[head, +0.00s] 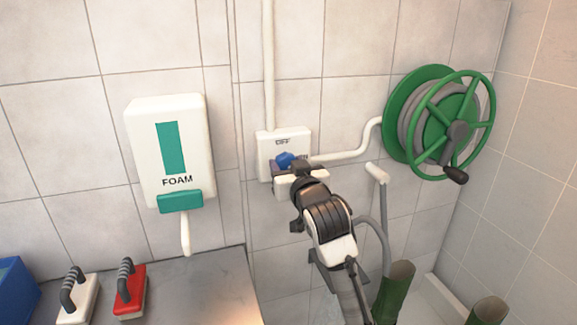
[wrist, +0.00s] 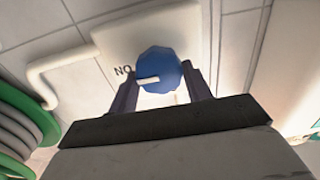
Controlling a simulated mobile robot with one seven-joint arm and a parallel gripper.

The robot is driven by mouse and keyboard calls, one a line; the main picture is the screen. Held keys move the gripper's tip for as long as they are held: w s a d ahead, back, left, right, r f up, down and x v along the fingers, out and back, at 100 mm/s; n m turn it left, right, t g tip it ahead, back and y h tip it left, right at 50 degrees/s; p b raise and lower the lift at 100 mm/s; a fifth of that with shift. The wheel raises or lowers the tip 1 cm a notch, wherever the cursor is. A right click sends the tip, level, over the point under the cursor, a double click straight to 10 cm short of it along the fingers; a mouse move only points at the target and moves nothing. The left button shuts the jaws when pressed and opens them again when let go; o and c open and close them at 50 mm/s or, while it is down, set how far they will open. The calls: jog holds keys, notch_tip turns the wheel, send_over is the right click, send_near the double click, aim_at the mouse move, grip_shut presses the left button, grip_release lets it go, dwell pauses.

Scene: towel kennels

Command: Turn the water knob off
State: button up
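The water knob (head: 285,160) is blue and sits on a white wall plate (head: 298,140) marked OFF at its top. In the wrist view the knob (wrist: 160,68) has a white pointer turned toward a label that reads ON upside down. My gripper (head: 288,168) is at the plate, in front of the knob. In the wrist view the two dark fingers of my gripper (wrist: 160,85) are on either side of the knob, very close to it. I cannot tell whether they press on it.
A white pipe (head: 345,153) runs right from the plate toward a green hose reel (head: 440,122). A foam dispenser (head: 167,150) hangs to the left. Below it, a white brush (head: 77,298) and a red brush (head: 130,292) lie on a grey counter (head: 205,290).

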jog(key=c, duration=0.3)
jog(key=shift+b, duration=0.3)
jog(key=n+b, duration=0.2)
jog(key=n, duration=0.1)
jog(key=shift+a+f+b, duration=0.1)
jog(key=shift+f+b, duration=0.1)
jog(key=shift+b, duration=0.15)
jog(key=n+b, duration=0.4)
jog(key=n, duration=0.1)
jog(key=shift+s, duration=0.1)
jog(key=shift+a+f+n+b, duration=0.1)
jog(key=shift+n+b, duration=1.4)
jog(key=shift+n, duration=1)
jog(key=shift+a+n+b, duration=0.1)
jog(key=shift+n+b, duration=1.4)
jog(key=shift+n, duration=1)
